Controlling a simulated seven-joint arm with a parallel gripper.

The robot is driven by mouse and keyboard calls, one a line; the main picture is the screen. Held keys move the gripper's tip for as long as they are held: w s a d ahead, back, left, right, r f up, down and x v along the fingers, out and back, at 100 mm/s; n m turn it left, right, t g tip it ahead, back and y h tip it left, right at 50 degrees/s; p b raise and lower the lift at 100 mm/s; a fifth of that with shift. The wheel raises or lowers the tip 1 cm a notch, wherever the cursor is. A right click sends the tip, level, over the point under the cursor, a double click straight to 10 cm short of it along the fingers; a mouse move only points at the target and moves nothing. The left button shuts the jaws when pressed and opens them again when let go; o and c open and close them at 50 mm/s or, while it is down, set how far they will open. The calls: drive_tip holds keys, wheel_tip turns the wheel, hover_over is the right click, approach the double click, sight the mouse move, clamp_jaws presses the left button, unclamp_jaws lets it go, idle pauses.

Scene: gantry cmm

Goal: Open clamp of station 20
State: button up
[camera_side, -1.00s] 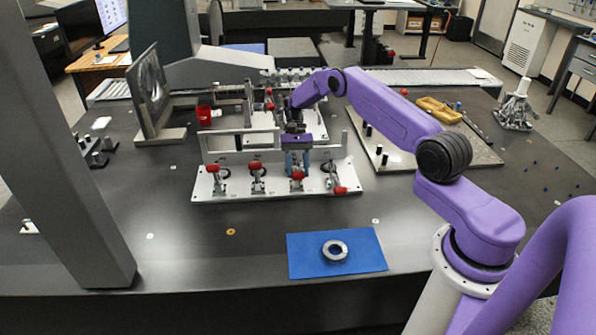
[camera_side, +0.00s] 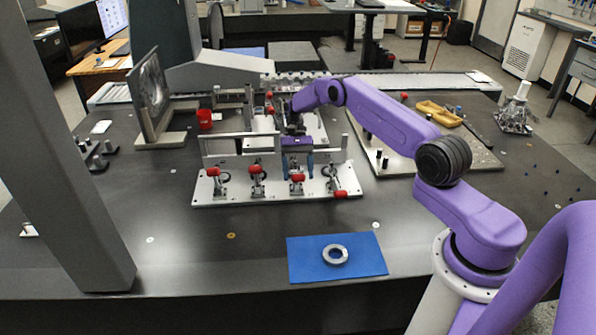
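A white fixture plate (camera_side: 235,197) carries a row of toggle clamps with red handles. The first clamp (camera_side: 213,172), second clamp (camera_side: 255,169) and third clamp (camera_side: 297,178) from the left have raised handles. The fourth clamp (camera_side: 340,194), at the right end, has its handle low at the plate's front edge. The station numbers are too small to read, so I cannot tell which clamp is station 20. My gripper (camera_side: 297,164) points down just behind and above the third clamp.
A grey upright frame (camera_side: 225,146) stands along the plate's back. Another fixture with red handles lies behind. A blue mat (camera_side: 307,268) with a metal ring (camera_side: 335,254) lies in front. A plate with pins (camera_side: 400,168) is at right.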

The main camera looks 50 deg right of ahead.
drive_tip(key=shift+v, duration=2.4)
wheel_tip(320, 180, up, 7)
drive_tip(key=shift+r, duration=0.15)
